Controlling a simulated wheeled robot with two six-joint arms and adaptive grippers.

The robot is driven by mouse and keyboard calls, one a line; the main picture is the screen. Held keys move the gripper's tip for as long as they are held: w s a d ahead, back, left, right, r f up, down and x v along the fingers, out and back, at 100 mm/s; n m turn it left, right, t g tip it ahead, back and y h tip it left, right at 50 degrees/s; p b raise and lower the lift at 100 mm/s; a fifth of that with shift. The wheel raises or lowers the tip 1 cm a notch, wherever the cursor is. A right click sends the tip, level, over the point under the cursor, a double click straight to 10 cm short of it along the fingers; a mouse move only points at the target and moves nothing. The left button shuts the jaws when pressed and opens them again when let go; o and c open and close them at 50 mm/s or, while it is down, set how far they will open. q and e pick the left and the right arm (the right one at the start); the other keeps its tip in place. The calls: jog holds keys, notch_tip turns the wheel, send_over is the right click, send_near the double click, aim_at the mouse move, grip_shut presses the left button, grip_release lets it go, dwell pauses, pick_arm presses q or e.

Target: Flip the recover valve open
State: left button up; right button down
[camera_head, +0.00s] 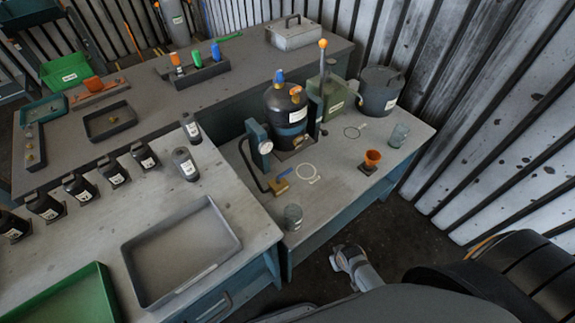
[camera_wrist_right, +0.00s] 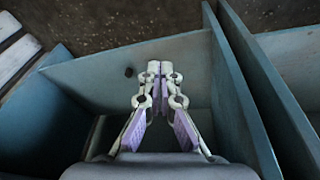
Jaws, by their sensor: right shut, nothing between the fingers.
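A dark tank (camera_head: 286,112) with a pale label stands upright on the right-hand bench. A blue lever (camera_head: 279,76) and an orange knob (camera_head: 295,91) sit on its top. A brass fitting with a blue handle (camera_head: 283,171) lies in front of the tank, by a dark hose. Which of these is the recover valve I cannot tell. My right gripper (camera_wrist_right: 157,68) is shut and empty in the wrist view, over blue bench panels. Part of my right arm (camera_head: 350,262) shows in the head view, below the bench's front edge and apart from the tank. My left gripper is out of view.
A round gauge (camera_head: 265,147) stands left of the tank. A tall orange-topped lever (camera_head: 322,44) rises behind it. A grey tray (camera_head: 232,238) lies on the left bench.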

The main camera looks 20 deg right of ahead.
jog(key=w+a+r+t+p, duration=0.1)
jog(key=w+r, duration=0.2)
jog(key=r, duration=0.6)
jog(key=w+a+r, duration=0.1)
jog(key=w+r, duration=0.3)
jog(key=r, duration=0.5)
jog(key=n+t+y, duration=0.3)
jog(key=t+y, duration=0.1)
jog(key=t, duration=0.2)
send_near(287, 171)
notch_tip(287, 171, up, 4)
jog(key=w, duration=0.3)
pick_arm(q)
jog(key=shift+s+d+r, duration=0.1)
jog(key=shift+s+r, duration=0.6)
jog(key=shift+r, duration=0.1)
pick_arm(e)
jog(key=shift+s+a, duration=0.1)
jog(key=shift+a, duration=0.35)
